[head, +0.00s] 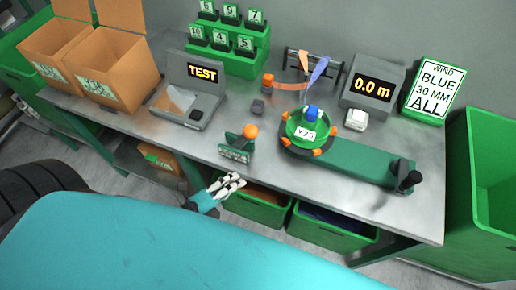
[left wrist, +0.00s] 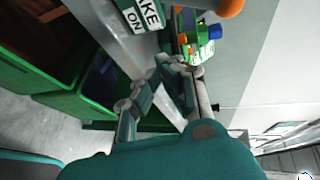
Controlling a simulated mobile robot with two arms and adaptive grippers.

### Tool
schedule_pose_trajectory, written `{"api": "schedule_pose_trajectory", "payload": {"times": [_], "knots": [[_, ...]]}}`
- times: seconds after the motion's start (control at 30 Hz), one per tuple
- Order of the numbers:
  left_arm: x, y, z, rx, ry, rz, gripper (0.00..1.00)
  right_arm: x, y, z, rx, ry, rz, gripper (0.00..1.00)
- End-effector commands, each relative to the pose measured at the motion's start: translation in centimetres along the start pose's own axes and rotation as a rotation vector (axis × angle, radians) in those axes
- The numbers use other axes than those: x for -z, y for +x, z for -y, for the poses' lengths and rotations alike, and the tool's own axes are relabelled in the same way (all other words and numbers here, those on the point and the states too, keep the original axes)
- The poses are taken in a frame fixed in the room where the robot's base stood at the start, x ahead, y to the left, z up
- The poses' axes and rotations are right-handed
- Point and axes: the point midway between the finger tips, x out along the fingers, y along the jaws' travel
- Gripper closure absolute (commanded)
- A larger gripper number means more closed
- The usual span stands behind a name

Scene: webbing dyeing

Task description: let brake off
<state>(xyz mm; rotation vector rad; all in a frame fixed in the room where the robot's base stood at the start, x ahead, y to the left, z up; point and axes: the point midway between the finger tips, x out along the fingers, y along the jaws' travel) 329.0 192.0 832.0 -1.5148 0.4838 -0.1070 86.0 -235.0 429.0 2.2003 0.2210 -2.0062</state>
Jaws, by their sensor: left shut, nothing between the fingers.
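The brake is a small green block with a white label (head: 235,154) and an orange ball knob (head: 250,131), standing near the table's front edge. In the left wrist view the label (left wrist: 142,16) reads "...KE ON" at the top, and the orange knob (left wrist: 230,7) is cut by the top edge. My left gripper (head: 238,180) is shut and empty, in front of the table edge and just below the brake in the head view, apart from it. Its fingers (left wrist: 172,68) also show in the left wrist view. My right gripper is not in view.
Right of the brake is a green winding reel (head: 297,144) with orange pegs on a green base (head: 355,162) with a black crank. A test device (head: 192,92) stands behind left. Green crates (head: 330,233) sit under the table. Bare tabletop (head: 200,143) lies left of the brake.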

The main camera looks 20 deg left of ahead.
Motion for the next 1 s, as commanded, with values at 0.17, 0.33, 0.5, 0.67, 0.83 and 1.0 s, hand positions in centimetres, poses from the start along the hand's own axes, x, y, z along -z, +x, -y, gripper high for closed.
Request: {"api": "schedule_pose_trajectory", "payload": {"times": [0.17,0.33,0.5,0.67,0.83,1.0], "knots": [[1.9,-1.0,5.3,0.100,0.191,-0.069,1.00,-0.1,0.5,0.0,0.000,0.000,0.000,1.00],[2.5,-1.3,6.9,0.130,0.249,-0.089,1.00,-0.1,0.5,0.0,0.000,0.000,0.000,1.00],[2.5,-1.3,7.0,0.131,0.249,-0.089,1.00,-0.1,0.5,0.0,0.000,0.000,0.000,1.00],[2.5,-1.2,7.0,0.131,0.247,-0.088,1.00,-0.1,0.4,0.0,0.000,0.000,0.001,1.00],[2.6,0.4,7.4,0.133,0.246,-0.088,1.00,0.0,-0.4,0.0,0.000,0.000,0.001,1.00],[2.9,3.8,8.1,0.134,0.247,-0.088,1.00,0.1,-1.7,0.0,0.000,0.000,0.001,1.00]]}}
